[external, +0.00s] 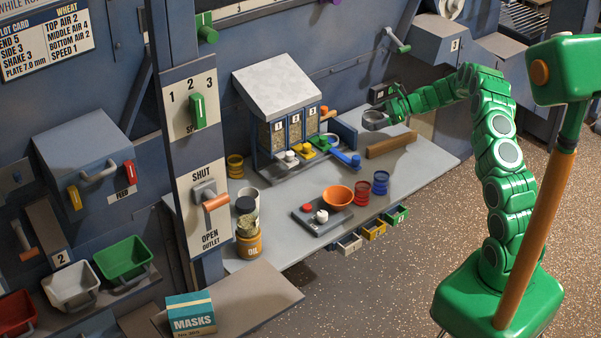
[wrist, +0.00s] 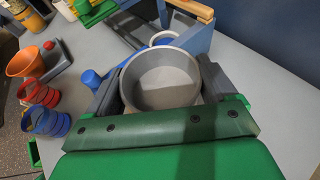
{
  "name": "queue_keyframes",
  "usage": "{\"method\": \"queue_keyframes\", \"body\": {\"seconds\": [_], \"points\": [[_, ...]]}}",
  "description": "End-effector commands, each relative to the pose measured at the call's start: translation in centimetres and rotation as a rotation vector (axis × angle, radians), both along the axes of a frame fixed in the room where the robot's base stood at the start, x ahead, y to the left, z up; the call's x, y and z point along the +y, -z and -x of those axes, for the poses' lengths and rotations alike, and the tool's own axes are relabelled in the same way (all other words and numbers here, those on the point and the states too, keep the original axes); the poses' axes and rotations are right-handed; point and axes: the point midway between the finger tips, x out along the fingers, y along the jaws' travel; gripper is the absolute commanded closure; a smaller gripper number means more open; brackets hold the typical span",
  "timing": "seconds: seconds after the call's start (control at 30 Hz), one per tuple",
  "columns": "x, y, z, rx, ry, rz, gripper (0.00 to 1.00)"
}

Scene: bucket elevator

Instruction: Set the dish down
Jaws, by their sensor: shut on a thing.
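The dish (wrist: 160,82) is a round, shallow grey pan, empty inside. In the wrist view it sits between the two dark fingers of my gripper (wrist: 158,76), which is shut on its sides. In the external view the dish (external: 375,120) is small, at the back right of the grey bench, with my green gripper (external: 396,106) at its right side. The dish looks about level. I cannot tell whether its underside touches the bench or hangs just above it, as its base is hidden.
A blue panel (external: 343,135) stands left of the dish and a wooden block (external: 391,145) lies in front. Bare bench (external: 432,160) lies to the right.

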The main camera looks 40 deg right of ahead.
Motion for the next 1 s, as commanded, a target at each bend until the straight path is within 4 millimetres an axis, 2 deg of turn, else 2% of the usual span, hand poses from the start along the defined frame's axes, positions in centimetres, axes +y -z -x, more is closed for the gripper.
{"method": "queue_keyframes", "body": {"seconds": [0.17,0.6,0.8,1.0], "points": [[-0.5,1.1,-1.7,0.001,0.0,0.0,0.46],[-1.3,4.6,-4.7,0.0,0.0,0.0,0.46],[-1.5,5.8,-5.6,0.0,0.001,0.0,0.46],[-1.6,6.1,-5.9,0.001,0.0,-0.001,0.46]]}}
